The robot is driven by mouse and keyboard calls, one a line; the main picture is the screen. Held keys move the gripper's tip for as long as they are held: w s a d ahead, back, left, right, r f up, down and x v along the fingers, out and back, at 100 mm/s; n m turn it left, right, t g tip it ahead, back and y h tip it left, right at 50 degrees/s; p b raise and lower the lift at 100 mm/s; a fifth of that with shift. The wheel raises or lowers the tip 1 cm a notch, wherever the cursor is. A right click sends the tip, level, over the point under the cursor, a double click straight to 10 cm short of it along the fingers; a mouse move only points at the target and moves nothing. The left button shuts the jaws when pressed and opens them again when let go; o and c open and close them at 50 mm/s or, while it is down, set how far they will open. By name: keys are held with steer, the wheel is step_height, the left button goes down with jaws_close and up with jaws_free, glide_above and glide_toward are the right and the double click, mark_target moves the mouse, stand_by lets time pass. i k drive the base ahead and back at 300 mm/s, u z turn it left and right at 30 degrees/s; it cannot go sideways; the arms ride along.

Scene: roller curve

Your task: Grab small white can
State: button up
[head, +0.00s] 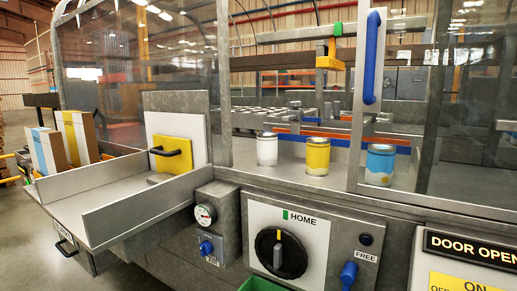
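The small white can (267,150) stands upright on the metal shelf, at the left end of a row of three cans. It has a silver lid and nothing touches it. A yellow can (317,156) stands to its right, and a blue can (380,165) stands farther right, seemingly behind the clear door panel. My gripper does not show in the head view.
A clear panel with a blue vertical handle (371,58) is at the right. A yellow block with a black handle (170,154) stands left of the cans. Below are a black dial (281,253), a gauge (205,214) and blue knobs. Cartons (77,137) stand far left.

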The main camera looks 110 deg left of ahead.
mark_target(267, 141)
steer(key=z, duration=0.05)
steer(key=k, duration=2.9)
steer(key=u, duration=2.1)
steer(key=i, duration=1)
